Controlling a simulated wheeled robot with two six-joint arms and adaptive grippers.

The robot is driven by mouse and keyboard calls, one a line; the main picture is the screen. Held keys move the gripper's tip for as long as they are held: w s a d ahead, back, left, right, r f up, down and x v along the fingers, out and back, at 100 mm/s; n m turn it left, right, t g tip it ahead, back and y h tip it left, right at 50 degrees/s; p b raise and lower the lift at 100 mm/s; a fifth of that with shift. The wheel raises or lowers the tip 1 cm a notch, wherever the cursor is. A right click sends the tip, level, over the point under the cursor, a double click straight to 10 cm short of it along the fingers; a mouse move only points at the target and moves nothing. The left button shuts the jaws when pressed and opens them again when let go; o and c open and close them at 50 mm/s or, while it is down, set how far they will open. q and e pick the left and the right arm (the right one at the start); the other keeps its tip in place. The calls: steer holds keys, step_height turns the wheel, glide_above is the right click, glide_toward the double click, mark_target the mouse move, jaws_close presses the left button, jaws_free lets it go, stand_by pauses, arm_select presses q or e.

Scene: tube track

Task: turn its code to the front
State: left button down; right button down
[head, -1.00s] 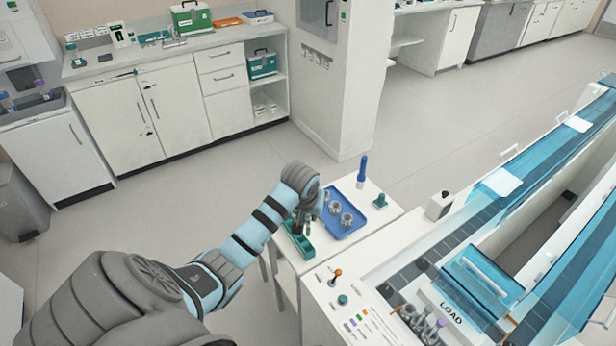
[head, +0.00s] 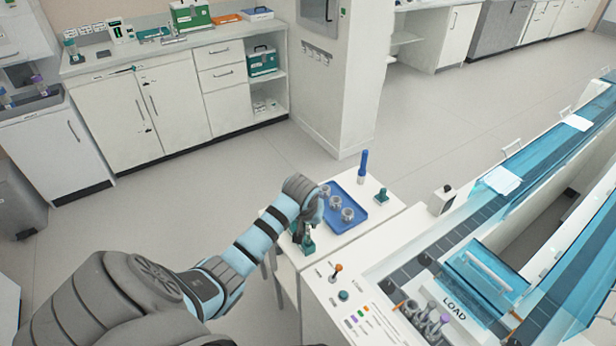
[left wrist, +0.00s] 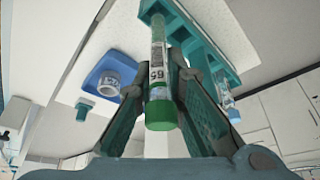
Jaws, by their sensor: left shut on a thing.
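My left gripper (head: 309,228) is shut on a sample tube (left wrist: 158,50) beside the blue tray. In the left wrist view the tube has a green cap (left wrist: 162,113) and a white label printed with "65" and dark code marks. The label's printed part faces the wrist camera. A teal rack (left wrist: 205,38) lies close behind the tube; whether the tube's far end is in it, I cannot tell. In the head view the rack (head: 308,247) is mostly hidden by my gripper. Another tube (left wrist: 226,98) shows at the rack. My right gripper is not in view.
A blue tray (head: 371,216) with several grey round holders lies right of my gripper. A blue upright stick (head: 362,166) and a small teal block (head: 381,196) stand near it. The analyser's track with blue covers (head: 484,279) and a control panel (head: 342,290) are at right.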

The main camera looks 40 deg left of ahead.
mark_target(309, 230)
arm_select(q)
steer(key=shift+f+b, duration=0.7)
steer(key=shift+f, duration=0.9)
steer(key=shift+r+m+p, duration=0.2)
steer(key=shift+m+p, duration=0.4)
steer(key=shift+m, duration=0.1)
steer(key=m, duration=0.1)
steer(key=m+h+p, duration=0.1)
steer(key=m, duration=0.1)
steer(key=shift+d+h, duration=0.2)
steer(key=shift+h, duration=0.1)
steer(key=m+h, duration=0.1)
steer(key=m, duration=0.2)
steer(key=shift+d+f+t, duration=0.1)
steer(key=shift+d+t, duration=0.05)
steer(key=shift+t, duration=0.15)
steer(key=m, duration=0.1)
steer(key=m+h+b, duration=0.1)
steer(key=m, duration=0.1)
steer(key=shift+d+f+h+b, duration=0.25)
steer(key=shift+h+b, duration=0.05)
steer(key=shift+b, duration=0.1)
steer(key=shift+w+d+r+m, duration=0.1)
steer(key=shift+m, duration=0.8)
